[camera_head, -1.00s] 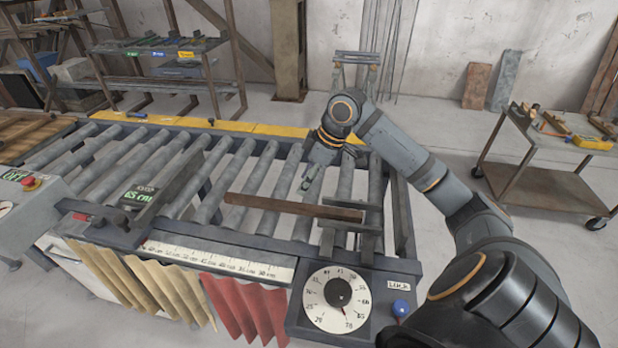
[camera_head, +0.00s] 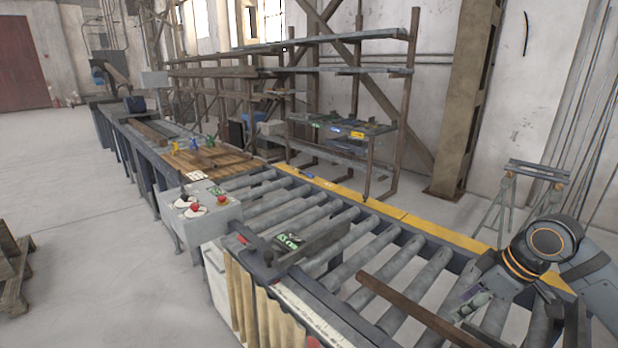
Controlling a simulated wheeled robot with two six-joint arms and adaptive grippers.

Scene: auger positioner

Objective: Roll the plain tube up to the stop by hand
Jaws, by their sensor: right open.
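A long brown bar, which seems to be the plain tube (camera_head: 408,305), lies across the grey rollers at the lower right; its near right end is cut off by the frame. A dark upright plate with a small green-lit display, which looks like the stop (camera_head: 320,246), stands across the rollers to the left of it. Bare rollers lie between the two. My right gripper (camera_head: 468,303) is open and points down just behind the bar, with nothing seen between its fingers. I cannot tell whether it touches the bar. My left gripper is not in view.
A control box (camera_head: 200,210) with a red button stands left of the rollers. A yellow strip (camera_head: 400,214) edges their far side. A wooden bench top (camera_head: 205,160) with small coloured tools continues at the far left. A rack (camera_head: 345,135) stands behind.

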